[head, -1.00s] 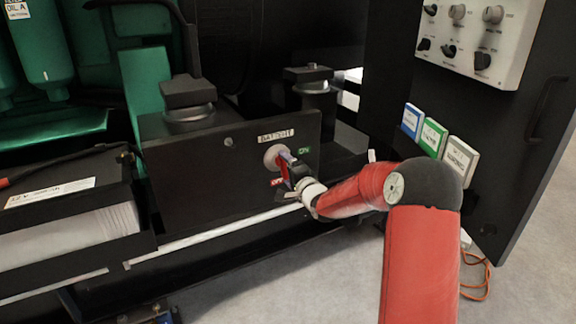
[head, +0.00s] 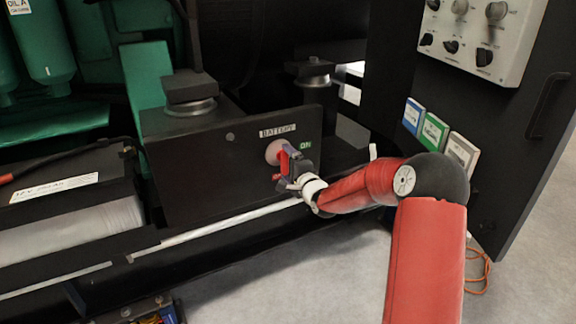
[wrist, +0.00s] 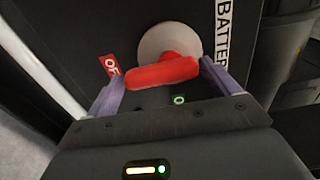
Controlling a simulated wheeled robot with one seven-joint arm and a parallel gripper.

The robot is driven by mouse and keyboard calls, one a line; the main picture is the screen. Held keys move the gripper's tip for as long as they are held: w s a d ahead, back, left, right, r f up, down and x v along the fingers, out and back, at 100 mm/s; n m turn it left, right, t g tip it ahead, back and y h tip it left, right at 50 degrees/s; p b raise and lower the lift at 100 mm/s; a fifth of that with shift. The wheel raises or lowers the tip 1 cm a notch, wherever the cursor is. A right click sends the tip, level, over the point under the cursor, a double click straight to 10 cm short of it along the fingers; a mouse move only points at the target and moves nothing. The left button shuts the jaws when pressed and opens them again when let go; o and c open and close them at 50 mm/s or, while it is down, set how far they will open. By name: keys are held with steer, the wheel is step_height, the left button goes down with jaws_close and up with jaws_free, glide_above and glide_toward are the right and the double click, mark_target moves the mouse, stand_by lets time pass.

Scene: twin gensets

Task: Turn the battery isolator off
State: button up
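The battery isolator has a red handle (wrist: 162,72) on a pale round boss (wrist: 169,42), on the black panel (head: 195,170) under the BATTERY label (head: 277,131). In the wrist view the handle lies crosswise, its left end near the red OFF label (wrist: 110,66). The green ON label (wrist: 179,100) shows below it, and in the head view (head: 305,146) right of the boss. My gripper (wrist: 162,75) is open, its two purple-grey fingers at either end of the handle. The right fingertip is very close to it; contact is unclear.
A battery (head: 65,195) sits in a tray at left. A black mount (head: 190,95) stands above the panel, another (head: 313,80) to its right. An open black door (head: 510,140) with a knob panel (head: 480,35) is at right.

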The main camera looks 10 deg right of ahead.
steer(key=shift+o, duration=1)
steer(key=v, duration=0.7)
steer(key=shift+s+b, duration=0.3)
steer(key=shift+s, duration=0.05)
steer(key=shift+d, duration=0.1)
